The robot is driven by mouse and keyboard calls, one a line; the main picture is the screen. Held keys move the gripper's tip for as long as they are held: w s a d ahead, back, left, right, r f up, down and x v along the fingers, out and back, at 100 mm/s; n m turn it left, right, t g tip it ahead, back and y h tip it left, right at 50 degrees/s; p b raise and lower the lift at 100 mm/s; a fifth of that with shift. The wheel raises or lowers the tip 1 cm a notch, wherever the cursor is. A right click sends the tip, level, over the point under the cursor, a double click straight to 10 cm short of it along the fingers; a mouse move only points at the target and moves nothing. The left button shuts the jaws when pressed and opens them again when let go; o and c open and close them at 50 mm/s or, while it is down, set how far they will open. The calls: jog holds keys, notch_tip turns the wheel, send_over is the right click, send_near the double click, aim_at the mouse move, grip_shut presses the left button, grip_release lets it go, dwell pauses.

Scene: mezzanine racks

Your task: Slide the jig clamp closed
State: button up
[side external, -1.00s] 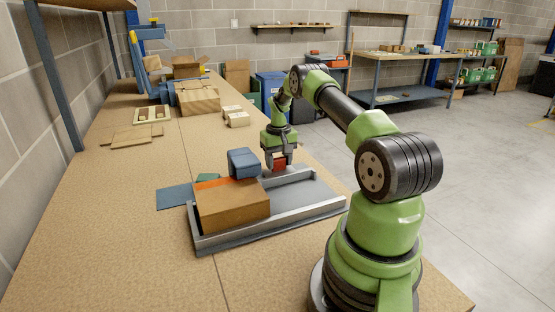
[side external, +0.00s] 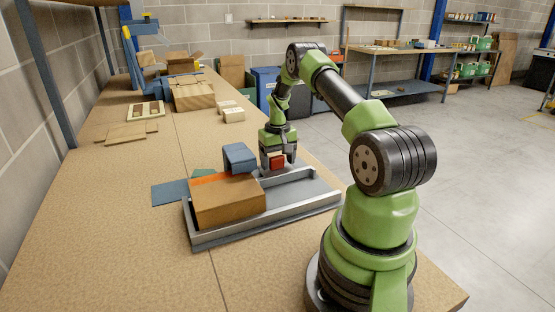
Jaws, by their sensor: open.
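The jig is a grey tray with raised metal rails (side external: 222,234) on the bench. A brown box with an orange strip on its far top edge (side external: 230,203) sits in its left part. A blue block (side external: 240,157) stands at the box's far right edge. A small red block (side external: 277,161) is to the right of the blue block, near the far rail. Which of these parts is the clamp slider is not clear. My gripper (side external: 278,164) is open, pointing down at the red block, with fingers about either side of it; contact cannot be told.
A blue flat sheet (side external: 170,193) lies left of the jig. Cardboard pieces (side external: 127,133), a small tray (side external: 145,113) and cartons (side external: 193,95) lie farther back. The tray floor right of the box is bare, and the near left bench is clear.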

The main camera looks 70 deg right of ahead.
aim_at(277, 157)
notch_tip(277, 157, up, 10)
dwell(0.5)
dwell(0.3)
jog(key=w+a+r+n+t, duration=0.2)
jog(key=a+r+t, duration=0.2)
jog(key=a+r, duration=1.35)
jog(key=s+a+n+t+y, duration=0.2)
jog(key=s+a+n+t, duration=0.1)
jog(key=s+a, duration=1.1)
jog(key=shift+a+r, duration=0.35)
jog(key=shift+a, duration=0.85)
